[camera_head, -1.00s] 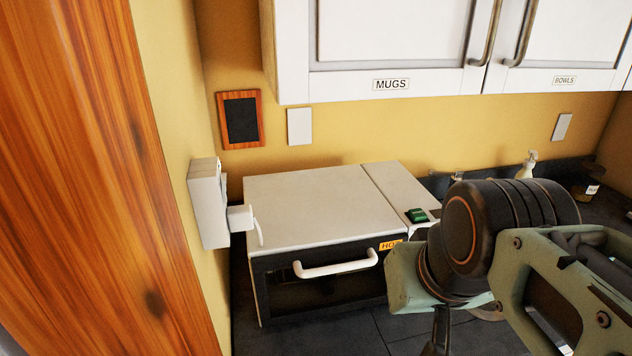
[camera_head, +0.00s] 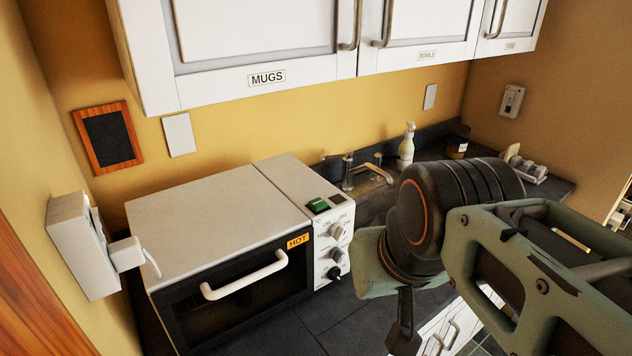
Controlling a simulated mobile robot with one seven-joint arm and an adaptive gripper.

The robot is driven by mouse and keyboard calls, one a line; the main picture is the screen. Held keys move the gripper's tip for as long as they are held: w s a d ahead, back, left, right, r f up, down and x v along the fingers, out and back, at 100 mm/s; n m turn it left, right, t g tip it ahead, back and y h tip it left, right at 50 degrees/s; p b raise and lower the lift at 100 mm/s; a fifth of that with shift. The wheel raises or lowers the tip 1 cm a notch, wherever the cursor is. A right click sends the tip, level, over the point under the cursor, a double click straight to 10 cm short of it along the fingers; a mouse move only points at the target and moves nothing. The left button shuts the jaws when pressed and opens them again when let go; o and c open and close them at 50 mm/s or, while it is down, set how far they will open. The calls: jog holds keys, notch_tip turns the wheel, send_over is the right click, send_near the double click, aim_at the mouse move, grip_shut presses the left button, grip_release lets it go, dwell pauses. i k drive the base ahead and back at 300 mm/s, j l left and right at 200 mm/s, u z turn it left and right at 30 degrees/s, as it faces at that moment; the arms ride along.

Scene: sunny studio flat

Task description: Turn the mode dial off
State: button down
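A white toaster oven (camera_head: 205,210) with a dark glass door stands on the dark counter. Its control panel (camera_head: 322,272) is on the right of the door and carries a few round knobs. My arm is at the right, in front of the counter, apart from the panel. My gripper (camera_head: 405,335) shows only in part at the arm's lower end; its fingertips are not clear.
A white door handle (camera_head: 245,275) sticks out from the oven. Behind are a faucet (camera_head: 350,170) and a soap bottle (camera_head: 407,146). White cupboards (camera_head: 300,50) hang above. A white wall box (camera_head: 82,245) is at left.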

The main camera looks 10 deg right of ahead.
aim_at(336, 253)
jog(key=l+u, duration=0.35)
jog(key=l, duration=0.2)
jog(key=k, duration=0.85)
jog(key=l, duration=0.45)
jog(key=i+l, duration=0.15)
jog(key=l, duration=0.35)
